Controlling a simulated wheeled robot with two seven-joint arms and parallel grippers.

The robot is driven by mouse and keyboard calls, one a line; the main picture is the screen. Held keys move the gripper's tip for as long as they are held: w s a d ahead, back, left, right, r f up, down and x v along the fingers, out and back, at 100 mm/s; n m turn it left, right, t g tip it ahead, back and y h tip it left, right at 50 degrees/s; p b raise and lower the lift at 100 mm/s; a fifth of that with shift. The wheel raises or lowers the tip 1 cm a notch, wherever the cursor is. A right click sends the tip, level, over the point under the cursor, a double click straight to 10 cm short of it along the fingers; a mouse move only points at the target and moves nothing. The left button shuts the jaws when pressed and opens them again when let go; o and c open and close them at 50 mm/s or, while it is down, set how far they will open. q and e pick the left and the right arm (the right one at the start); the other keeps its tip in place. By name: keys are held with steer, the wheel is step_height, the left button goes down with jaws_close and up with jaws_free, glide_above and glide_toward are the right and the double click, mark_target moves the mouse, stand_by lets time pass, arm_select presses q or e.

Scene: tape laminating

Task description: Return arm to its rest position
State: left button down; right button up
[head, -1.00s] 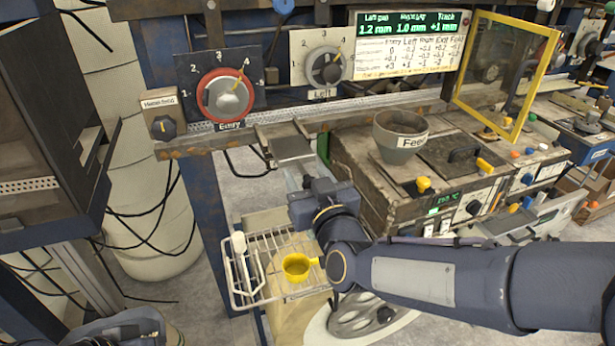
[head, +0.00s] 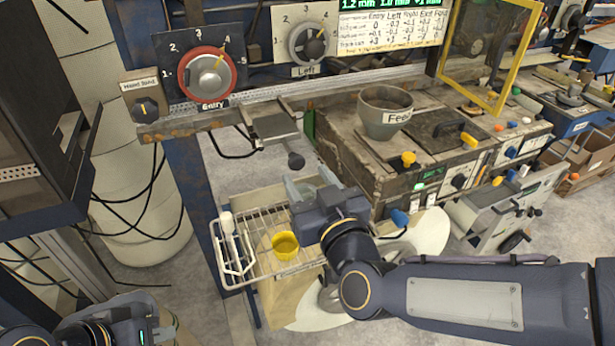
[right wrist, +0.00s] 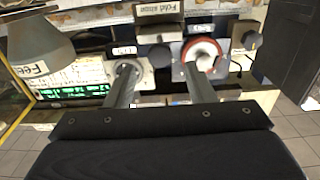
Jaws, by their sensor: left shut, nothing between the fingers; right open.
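My right arm comes in from the right in the head view. Its gripper (head: 306,192) is above the right part of the wire rack (head: 236,262), behind and to the right of a yellow cup (head: 285,245) on the rack. In the right wrist view the two fingers of this gripper (right wrist: 162,92) stand apart with nothing between them. My left gripper (head: 140,328) is low in the left corner of the head view. Its fingertips are hard to make out.
The panel with the red Entry dial (head: 209,77) and the Left dial (head: 306,44) stands behind. The Feed hopper (head: 384,112) sits on the worn machine to the right. A dark cabinet (head: 40,120) stands left.

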steer(key=shift+w+d+f+g, duration=0.1)
steer(key=shift+d+f+g, duration=0.15)
steer(key=shift+d+g, duration=0.1)
steer(key=s+d+f+m+g+h, duration=0.1)
steer(key=s+d+f+m+g, duration=0.1)
steer(key=s+d+f+g, duration=0.3)
steer(key=s+d+f+m+g, duration=0.3)
steer(key=s+d+f+g, duration=0.3)
steer(key=s+d, duration=0.5)
steer(key=s+f, duration=0.1)
steer(key=s, duration=0.2)
steer(key=shift+h, duration=0.4)
steer(key=shift+d, duration=0.1)
stand_by(0.6)
